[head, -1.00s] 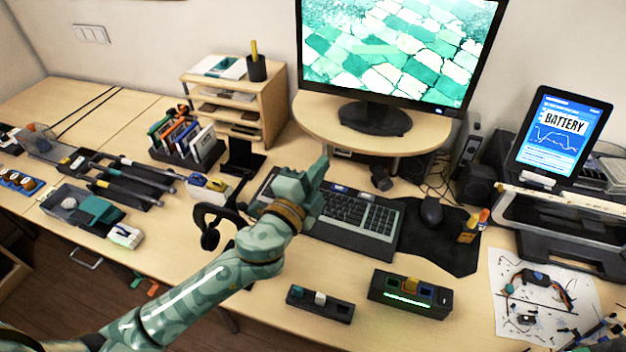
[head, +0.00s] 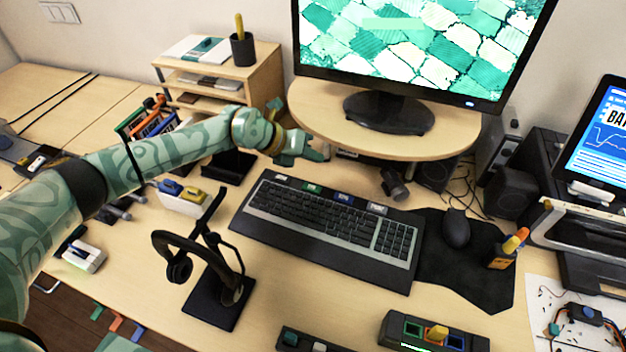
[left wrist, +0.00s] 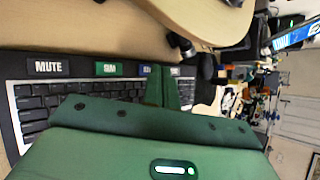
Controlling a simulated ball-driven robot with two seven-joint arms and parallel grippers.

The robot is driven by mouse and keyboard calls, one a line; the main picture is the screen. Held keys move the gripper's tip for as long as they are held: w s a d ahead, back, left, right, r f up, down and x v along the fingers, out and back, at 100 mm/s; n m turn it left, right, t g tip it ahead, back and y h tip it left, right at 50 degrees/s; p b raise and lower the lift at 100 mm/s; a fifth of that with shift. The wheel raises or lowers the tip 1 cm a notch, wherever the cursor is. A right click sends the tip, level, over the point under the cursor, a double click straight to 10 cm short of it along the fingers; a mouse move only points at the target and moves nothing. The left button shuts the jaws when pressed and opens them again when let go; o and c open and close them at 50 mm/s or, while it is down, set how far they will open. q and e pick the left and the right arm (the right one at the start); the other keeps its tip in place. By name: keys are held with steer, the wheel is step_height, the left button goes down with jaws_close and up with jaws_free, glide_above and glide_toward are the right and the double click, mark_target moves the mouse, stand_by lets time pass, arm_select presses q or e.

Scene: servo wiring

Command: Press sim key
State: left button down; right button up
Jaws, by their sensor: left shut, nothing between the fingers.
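The keyboard (head: 330,232) lies on the desk with a row of labelled keys along its back edge. The green sim key (head: 312,188) is second from the left in that row; its "SIM" label is partly readable in the left wrist view (left wrist: 108,69). The mute key (left wrist: 48,66) is left of it, and a blue key (head: 343,198) is to its right. My left gripper (head: 318,155) is shut and empty, above and just behind the key row, apart from the sim key. Its green fingers (left wrist: 164,88) point toward the blue key in the wrist view. My right gripper is not seen.
The monitor stand (head: 420,140) is close behind my left gripper. A headset on its stand (head: 215,290) is in front of the keyboard's left side. A mouse (head: 456,228) lies to the right, and a wooden shelf (head: 262,85) stands at back left.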

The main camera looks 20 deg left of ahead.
arm_select(q)
steer(key=shift+w+a+f+y, duration=0.2)
steer(key=shift+w+a, duration=0.15)
steer(key=shift+a, duration=0.1)
steer(key=shift+w+a+f+y, duration=0.2)
steer(key=shift+w+a, duration=0.1)
steer(key=shift+a, duration=0.1)
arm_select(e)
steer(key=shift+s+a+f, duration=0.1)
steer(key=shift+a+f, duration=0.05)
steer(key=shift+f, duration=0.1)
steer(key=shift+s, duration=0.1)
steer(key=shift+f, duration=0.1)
arm_select(q)
steer(key=b, duration=0.6)
glide_above(308, 189)
step_height(308, 189, down, 7)
steer(key=shift+r, duration=0.1)
steer(key=shift+f, duration=1)
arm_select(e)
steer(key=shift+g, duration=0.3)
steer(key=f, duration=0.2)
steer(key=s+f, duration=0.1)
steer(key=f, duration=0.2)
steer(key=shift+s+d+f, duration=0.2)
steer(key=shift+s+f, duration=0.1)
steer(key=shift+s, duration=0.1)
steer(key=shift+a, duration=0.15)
